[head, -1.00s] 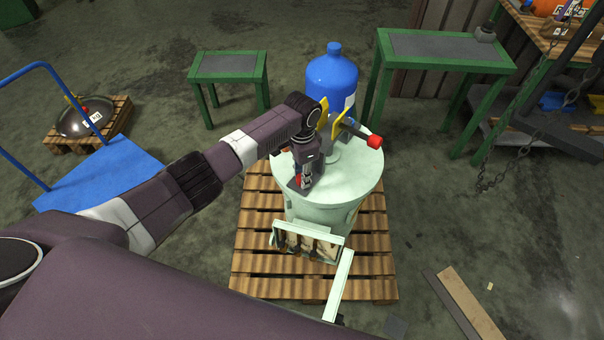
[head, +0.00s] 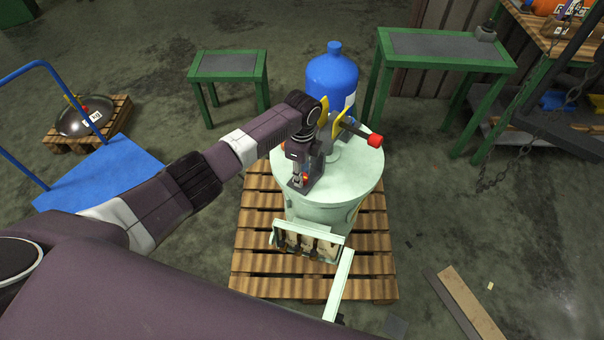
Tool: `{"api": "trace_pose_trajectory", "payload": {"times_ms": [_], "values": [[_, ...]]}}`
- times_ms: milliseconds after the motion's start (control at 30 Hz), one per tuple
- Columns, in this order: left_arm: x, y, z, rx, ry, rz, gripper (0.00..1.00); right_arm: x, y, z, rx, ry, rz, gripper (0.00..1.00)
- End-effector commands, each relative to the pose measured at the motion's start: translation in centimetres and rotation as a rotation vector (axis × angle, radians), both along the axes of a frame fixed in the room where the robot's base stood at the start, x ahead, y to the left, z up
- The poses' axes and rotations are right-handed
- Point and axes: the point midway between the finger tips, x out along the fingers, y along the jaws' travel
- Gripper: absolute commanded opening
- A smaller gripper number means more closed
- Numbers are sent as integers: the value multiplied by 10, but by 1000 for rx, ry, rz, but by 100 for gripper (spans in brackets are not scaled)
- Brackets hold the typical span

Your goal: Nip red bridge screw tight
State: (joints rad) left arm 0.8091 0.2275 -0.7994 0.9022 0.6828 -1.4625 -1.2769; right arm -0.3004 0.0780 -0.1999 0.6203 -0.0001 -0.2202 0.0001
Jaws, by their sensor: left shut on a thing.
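My left gripper (head: 303,183) points down at the near-left part of the pale green round lid of the disperser vessel (head: 350,185). It is shut on a small red part, the red bridge screw (head: 306,177), which shows only as a speck of red between the fingers. The fingers and wrist hide most of the screw and what lies under it. A grey bar with a red end (head: 375,140) and yellow parts (head: 338,125) stand on the lid just behind my wrist. My right gripper is not in view.
The vessel stands on a wooden pallet (head: 262,240). A pale frame (head: 340,285) sticks out at its front. A blue bottle (head: 330,75) stands behind it. Green tables (head: 228,66) are at the back. A blue trolley (head: 105,175) is at the left.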

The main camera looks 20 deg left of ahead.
Motion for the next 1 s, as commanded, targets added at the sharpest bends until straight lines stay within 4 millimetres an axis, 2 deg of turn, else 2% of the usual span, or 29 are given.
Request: {"api": "trace_pose_trajectory", "payload": {"times_ms": [333,833,867,1000], "values": [[2,-1,2,-2,-5,-118,2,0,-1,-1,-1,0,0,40],[2,-1,2,-2,-5,-132,2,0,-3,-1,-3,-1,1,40],[2,-1,2,-2,-5,-132,29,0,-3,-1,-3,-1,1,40],[2,-1,2,-2,-4,-131,44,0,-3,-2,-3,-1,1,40]]}}
